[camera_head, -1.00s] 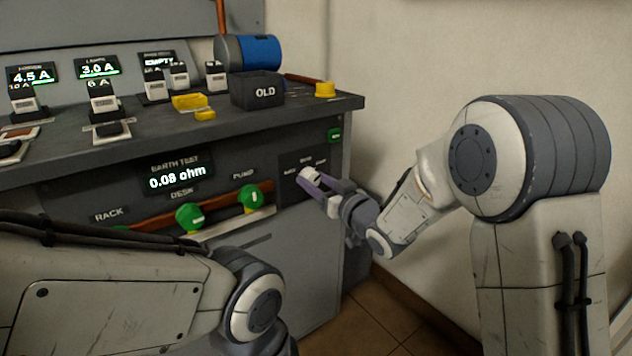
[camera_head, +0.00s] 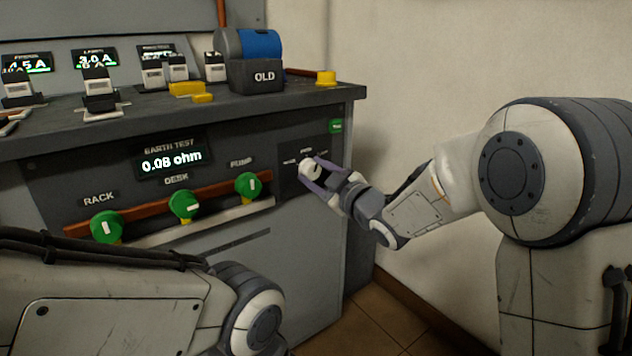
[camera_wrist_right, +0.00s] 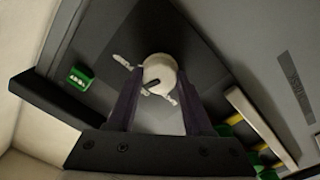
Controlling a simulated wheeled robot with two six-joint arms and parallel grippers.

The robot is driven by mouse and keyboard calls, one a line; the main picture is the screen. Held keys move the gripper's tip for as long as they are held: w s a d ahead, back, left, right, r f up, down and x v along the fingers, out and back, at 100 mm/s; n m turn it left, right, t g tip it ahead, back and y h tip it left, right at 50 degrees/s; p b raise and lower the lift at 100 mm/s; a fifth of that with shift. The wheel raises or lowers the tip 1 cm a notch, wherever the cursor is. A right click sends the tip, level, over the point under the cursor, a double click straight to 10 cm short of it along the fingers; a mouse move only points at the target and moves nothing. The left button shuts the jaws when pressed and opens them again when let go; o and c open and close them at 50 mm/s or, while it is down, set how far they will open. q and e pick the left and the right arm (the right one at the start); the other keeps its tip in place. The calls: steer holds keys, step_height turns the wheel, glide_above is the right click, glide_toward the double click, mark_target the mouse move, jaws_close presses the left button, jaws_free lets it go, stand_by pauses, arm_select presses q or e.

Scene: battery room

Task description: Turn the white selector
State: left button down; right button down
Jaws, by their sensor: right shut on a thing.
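The white selector (camera_head: 309,168) is a round knob on a dark plate at the right end of the cabinet front. In the right wrist view the selector (camera_wrist_right: 160,74) shows a dark pointer mark and sits between the two purple fingers. My right gripper (camera_head: 316,173) is shut on the selector, and it also shows in the right wrist view (camera_wrist_right: 160,92). The small labels around the knob are too blurred to read fully. My left arm comes in at the lower left of the head view; its gripper is out of frame.
Green knobs marked RACK (camera_head: 107,227), DESK (camera_head: 184,205) and PUMP (camera_head: 248,185) sit left of the selector. A display (camera_head: 171,158) reads 0.08 ohm. A box marked OLD (camera_head: 256,76) stands on the countertop. A wall is close on the right.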

steer(key=shift+d+f+n+b, duration=0.1)
steer(key=shift+n+b, duration=0.95)
steer(key=shift+n, duration=0.55)
steer(key=shift+c, duration=1.5)
jaws_free()
steer(key=p+v, duration=0.3)
steer(key=v, duration=0.7)
steer(key=shift+d, duration=0.15)
steer(key=shift+s, duration=0.15)
